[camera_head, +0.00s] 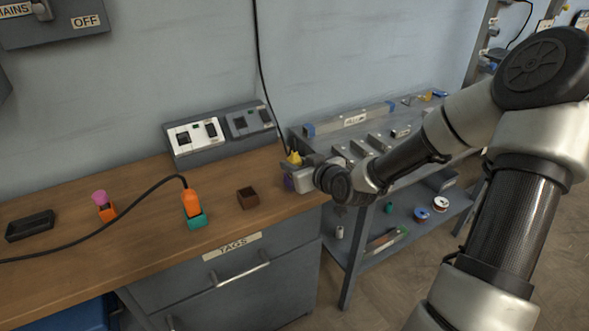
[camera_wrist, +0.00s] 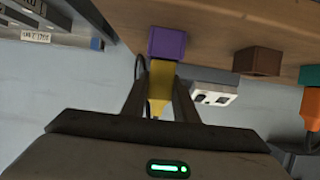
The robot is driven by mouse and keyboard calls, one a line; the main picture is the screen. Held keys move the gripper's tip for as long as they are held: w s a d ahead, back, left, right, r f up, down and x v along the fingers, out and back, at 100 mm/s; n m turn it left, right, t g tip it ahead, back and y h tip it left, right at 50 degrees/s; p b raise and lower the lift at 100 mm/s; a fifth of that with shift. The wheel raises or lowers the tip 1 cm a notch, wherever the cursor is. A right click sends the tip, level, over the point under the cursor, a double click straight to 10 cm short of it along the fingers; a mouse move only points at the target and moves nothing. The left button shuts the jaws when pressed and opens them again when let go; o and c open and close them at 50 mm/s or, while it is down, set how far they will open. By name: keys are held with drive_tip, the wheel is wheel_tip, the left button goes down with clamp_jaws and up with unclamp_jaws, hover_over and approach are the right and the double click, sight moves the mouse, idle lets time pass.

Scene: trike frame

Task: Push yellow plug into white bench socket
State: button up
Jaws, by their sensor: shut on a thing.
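The yellow plug (camera_head: 294,158) is at the right end of the wooden bench, and its cord hangs down the wall from above. In the wrist view the plug (camera_wrist: 161,80) is between my fingers, with its end at a purple holder (camera_wrist: 167,43); how deep it sits in the holder cannot be told. My gripper (camera_head: 297,172) is shut on the plug and partly hides the purple holder (camera_head: 289,184) in the head view. The white bench socket (camera_head: 196,136) is the left panel of a sloped grey housing at the back; it also shows in the wrist view (camera_wrist: 213,95).
A grey socket panel (camera_head: 249,121) adjoins the white one. An orange plug (camera_head: 192,202) stands in a teal holder, its black cable crossing the bench. An empty brown holder (camera_head: 248,198), a pink-topped item (camera_head: 100,198) and a black tray (camera_head: 30,226) stand nearby. A tool trolley (camera_head: 345,146) adjoins right.

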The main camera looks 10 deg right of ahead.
drive_tip(key=shift+r, duration=0.1)
wheel_tip(320, 180, up, 10)
drive_tip(key=p, duration=0.3)
drive_tip(key=shift+p, duration=0.4)
wheel_tip(320, 180, up, 5)
drive_tip(key=p, duration=0.5)
drive_tip(key=shift+r, duration=0.2)
idle(0.5)
drive_tip(key=shift+w, duration=0.1)
